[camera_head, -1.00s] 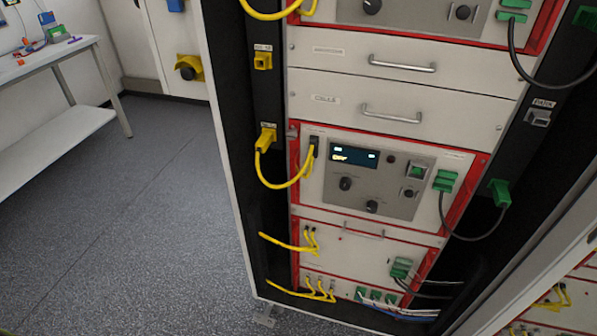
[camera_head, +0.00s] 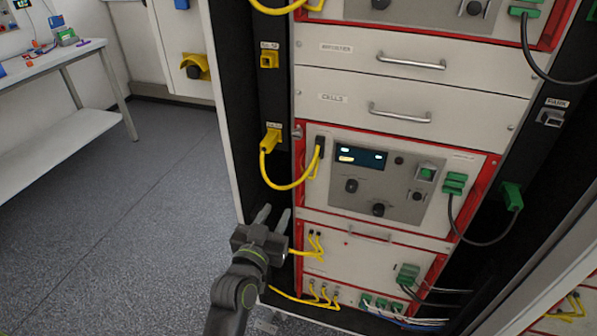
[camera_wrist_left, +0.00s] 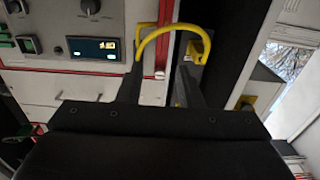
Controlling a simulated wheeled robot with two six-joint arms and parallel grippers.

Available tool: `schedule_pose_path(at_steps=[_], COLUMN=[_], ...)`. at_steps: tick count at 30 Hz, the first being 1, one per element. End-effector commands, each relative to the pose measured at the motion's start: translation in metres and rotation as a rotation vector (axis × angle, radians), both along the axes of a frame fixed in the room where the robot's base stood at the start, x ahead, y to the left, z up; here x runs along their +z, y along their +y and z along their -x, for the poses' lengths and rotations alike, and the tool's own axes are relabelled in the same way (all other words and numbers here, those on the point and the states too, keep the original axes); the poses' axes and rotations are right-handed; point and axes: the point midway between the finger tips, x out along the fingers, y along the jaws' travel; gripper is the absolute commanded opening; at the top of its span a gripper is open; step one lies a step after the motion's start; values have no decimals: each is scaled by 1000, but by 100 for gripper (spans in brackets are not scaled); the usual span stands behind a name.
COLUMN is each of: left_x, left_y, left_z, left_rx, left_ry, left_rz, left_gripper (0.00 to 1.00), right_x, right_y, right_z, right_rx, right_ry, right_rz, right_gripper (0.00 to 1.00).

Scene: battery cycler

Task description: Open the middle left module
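The module with a small lit display (camera_head: 360,157) and a red-edged light front (camera_head: 440,222) sits in the rack. It is flush with the rack. It has knobs, a black plug with a yellow cable (camera_head: 290,187) at its left, and green plugs (camera_head: 454,184) at its right. My left gripper (camera_head: 274,212) is open and empty, in front of the rack's left side, below the yellow cable loop. In the left wrist view, the display (camera_wrist_left: 93,49) and yellow cable (camera_wrist_left: 178,33) show beyond the open fingers (camera_wrist_left: 160,85). My right gripper is not in view.
Drawers with metal handles (camera_head: 400,113) lie above the module. A lower module with yellow cables (camera_head: 316,245) and a handle (camera_head: 368,233) lies below. Black cables (camera_head: 470,235) hang at the right. A table (camera_head: 85,60) stands far left, with open floor (camera_head: 150,200) between.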

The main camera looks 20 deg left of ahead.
Motion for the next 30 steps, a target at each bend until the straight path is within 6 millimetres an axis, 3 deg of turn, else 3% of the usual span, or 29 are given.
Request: schedule_pose_path(at_steps=[5, 16, 30], left_x=[2, 2, -2], left_y=[-1, -3, -5], left_z=[-20, -85, -158], left_rx=[-1, -1, 0], left_ry=[0, 0, 2], left_rz=[-3, -4, -3], left_gripper=[33, 33, 33], right_x=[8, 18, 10], right_y=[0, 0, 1], right_z=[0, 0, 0], right_rx=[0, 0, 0], right_ry=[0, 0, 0], right_rz=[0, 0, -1], right_gripper=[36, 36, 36])
